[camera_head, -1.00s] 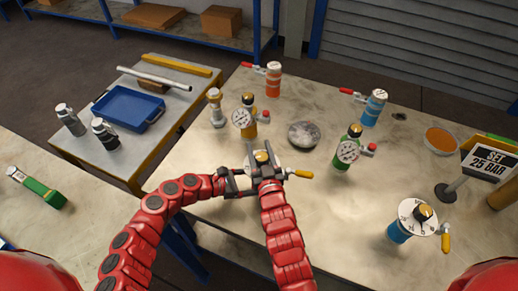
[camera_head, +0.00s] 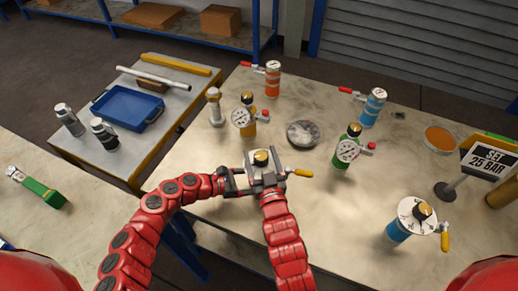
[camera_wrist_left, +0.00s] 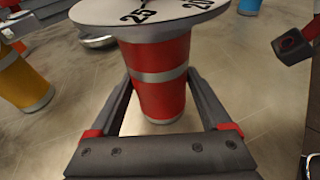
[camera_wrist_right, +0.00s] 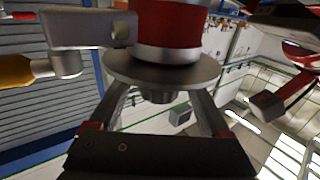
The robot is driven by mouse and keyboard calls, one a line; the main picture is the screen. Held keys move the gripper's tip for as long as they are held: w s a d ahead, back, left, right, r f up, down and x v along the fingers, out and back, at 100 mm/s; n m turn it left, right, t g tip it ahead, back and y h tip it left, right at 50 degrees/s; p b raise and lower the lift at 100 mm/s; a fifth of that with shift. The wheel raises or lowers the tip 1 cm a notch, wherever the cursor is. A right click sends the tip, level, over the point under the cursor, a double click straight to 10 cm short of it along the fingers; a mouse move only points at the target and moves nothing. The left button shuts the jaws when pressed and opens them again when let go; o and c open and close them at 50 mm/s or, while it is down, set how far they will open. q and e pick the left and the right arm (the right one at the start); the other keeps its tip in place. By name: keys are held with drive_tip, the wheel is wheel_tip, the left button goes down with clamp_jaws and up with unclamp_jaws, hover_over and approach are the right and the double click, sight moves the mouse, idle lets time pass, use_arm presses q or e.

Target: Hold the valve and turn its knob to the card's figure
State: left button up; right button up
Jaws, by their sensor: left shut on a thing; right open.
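The valve (camera_wrist_left: 157,75) has an upright red body with grey bands. Its white dial (camera_wrist_left: 165,8) shows 25 and 20 in the left wrist view. My left gripper (camera_head: 236,181) is shut on the body below the dial. The gold-topped knob (camera_head: 261,157) also shows, dark, in the right wrist view (camera_wrist_right: 160,95). My right gripper (camera_head: 264,167) is open, with a finger on either side of the knob. The knob's pointer reading cannot be made out. A card (camera_head: 489,159) on a stand at right reads "SET 25 BAR".
A blue valve with a white dial (camera_head: 417,213) stands at front right. A green gauge valve (camera_head: 347,150), a yellow one (camera_head: 245,118), an orange valve (camera_head: 273,80) and another blue one (camera_head: 373,108) stand farther back. A round grey dish (camera_head: 302,133) lies between.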

sight(262, 164)
drive_tip(key=v, duration=0.8)
drive_tip(key=shift+s+d, duration=0.2)
drive_tip(key=shift+s, duration=0.45)
idle(0.7)
